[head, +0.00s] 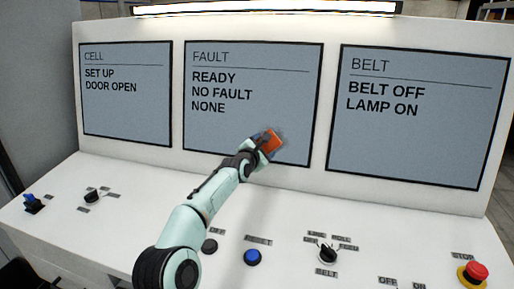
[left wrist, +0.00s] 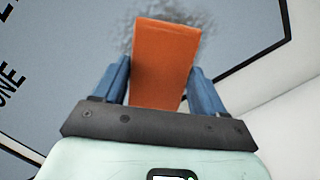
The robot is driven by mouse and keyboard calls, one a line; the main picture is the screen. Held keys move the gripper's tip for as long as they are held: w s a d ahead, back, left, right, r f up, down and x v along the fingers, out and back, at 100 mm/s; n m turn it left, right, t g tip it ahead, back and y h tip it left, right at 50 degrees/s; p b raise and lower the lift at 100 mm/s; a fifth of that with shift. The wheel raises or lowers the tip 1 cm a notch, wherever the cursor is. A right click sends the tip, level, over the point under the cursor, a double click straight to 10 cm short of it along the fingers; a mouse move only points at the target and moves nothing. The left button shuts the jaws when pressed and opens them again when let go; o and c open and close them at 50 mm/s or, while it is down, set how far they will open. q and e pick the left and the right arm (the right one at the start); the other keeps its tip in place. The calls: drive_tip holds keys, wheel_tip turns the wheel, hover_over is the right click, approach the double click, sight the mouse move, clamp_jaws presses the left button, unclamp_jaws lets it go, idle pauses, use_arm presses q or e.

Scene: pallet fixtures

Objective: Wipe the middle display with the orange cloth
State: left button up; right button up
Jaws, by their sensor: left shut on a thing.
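The middle display (head: 220,130) is headed FAULT and reads READY, NO FAULT, NONE. My left gripper (head: 262,146) is at the lower right part of this display. It is shut on the orange cloth (head: 272,142), which looks like a flat folded pad. In the left wrist view the cloth (left wrist: 165,62) sits between the two blue fingers of the left gripper (left wrist: 163,85). A grey speckled smudge (left wrist: 190,20) shows on the display around the cloth's far end. The cloth is at or very near the screen; contact is hard to tell. My right gripper is out of view.
The CELL display (head: 127,115) is to the left and the BELT display (head: 410,140) to the right.

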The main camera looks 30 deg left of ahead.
use_arm(q)
drive_tip(key=shift+w+d+r, duration=0.1)
drive_tip(key=shift+w+d, duration=0.15)
drive_tip(key=shift+d, duration=0.65)
drive_tip(key=shift+w+d, duration=0.25)
drive_tip(key=shift+d, duration=0.6)
drive_tip(key=shift+w+d+r, duration=0.1)
drive_tip(key=shift+w+d, duration=0.15)
drive_tip(key=shift+d, duration=0.65)
